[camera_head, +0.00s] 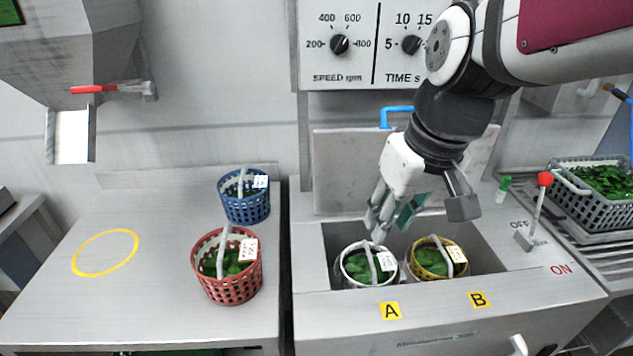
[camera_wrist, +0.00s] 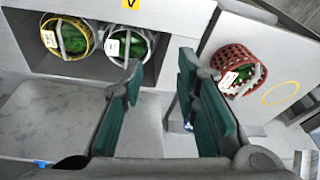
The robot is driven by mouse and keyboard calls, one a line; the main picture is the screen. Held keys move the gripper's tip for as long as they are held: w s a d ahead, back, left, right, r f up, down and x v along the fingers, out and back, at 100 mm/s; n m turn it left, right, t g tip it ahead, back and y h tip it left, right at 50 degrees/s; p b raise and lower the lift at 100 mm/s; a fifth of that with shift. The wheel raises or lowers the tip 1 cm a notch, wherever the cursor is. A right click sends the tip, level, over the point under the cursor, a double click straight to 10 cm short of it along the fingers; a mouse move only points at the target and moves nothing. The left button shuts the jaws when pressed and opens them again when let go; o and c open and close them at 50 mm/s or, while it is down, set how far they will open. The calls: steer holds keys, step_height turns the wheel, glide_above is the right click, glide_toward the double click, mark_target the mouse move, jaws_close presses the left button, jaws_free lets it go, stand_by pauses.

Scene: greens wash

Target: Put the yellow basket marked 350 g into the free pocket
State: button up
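The yellow basket (camera_head: 428,264) holds greens and sits upright in the sink-like well behind label B. It also shows in the wrist view (camera_wrist: 67,54). Its white tag is too small to read. A white basket (camera_head: 352,277) with greens sits beside it behind label A, and also shows in the wrist view (camera_wrist: 115,59). My gripper (camera_head: 388,226) hangs above the well's back, near the white basket and left of the yellow one. In the wrist view its green-padded fingers (camera_wrist: 160,72) are apart with nothing between them.
A red basket (camera_head: 229,286) and a blue basket (camera_head: 246,207) stand on the left table, beside an empty yellow ring (camera_head: 78,262). A red-knobbed lever (camera_head: 542,205) stands right of the well. A grey crate (camera_head: 594,211) of greens is at far right.

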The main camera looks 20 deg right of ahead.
steer(key=s+a, duration=0.3)
steer(key=s, duration=0.5)
steer(key=shift+s+a+r, duration=0.2)
steer(key=shift+s+a, duration=0.05)
steer(key=shift+a, duration=0.1)
steer(key=shift+r, duration=0.1)
steer(key=shift+t, duration=0.7)
step_height(320, 180, up, 4)
steer(key=p, duration=0.3)
steer(key=shift+r, duration=0.1)
